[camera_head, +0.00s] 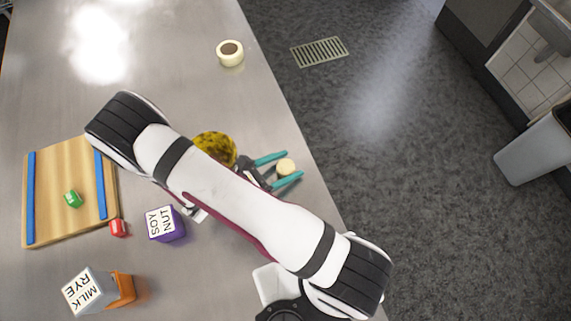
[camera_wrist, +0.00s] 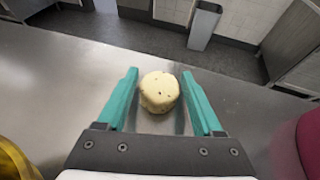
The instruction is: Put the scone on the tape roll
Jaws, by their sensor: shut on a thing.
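The scone (camera_head: 285,167) is a small, pale, round piece near the table's right edge. It also shows in the wrist view (camera_wrist: 159,92), cream with dark specks. My gripper (camera_head: 293,163) has teal fingers on either side of the scone and is shut on it; the fingers also show in the wrist view (camera_wrist: 160,72). I cannot tell whether the scone touches the table. The tape roll (camera_head: 230,53) is a cream ring lying flat near the table's far right edge, well apart from the gripper, with its hole showing.
A yellow-brown mottled round thing (camera_head: 214,147) is partly hidden by my arm. The table around the tape roll is clear.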

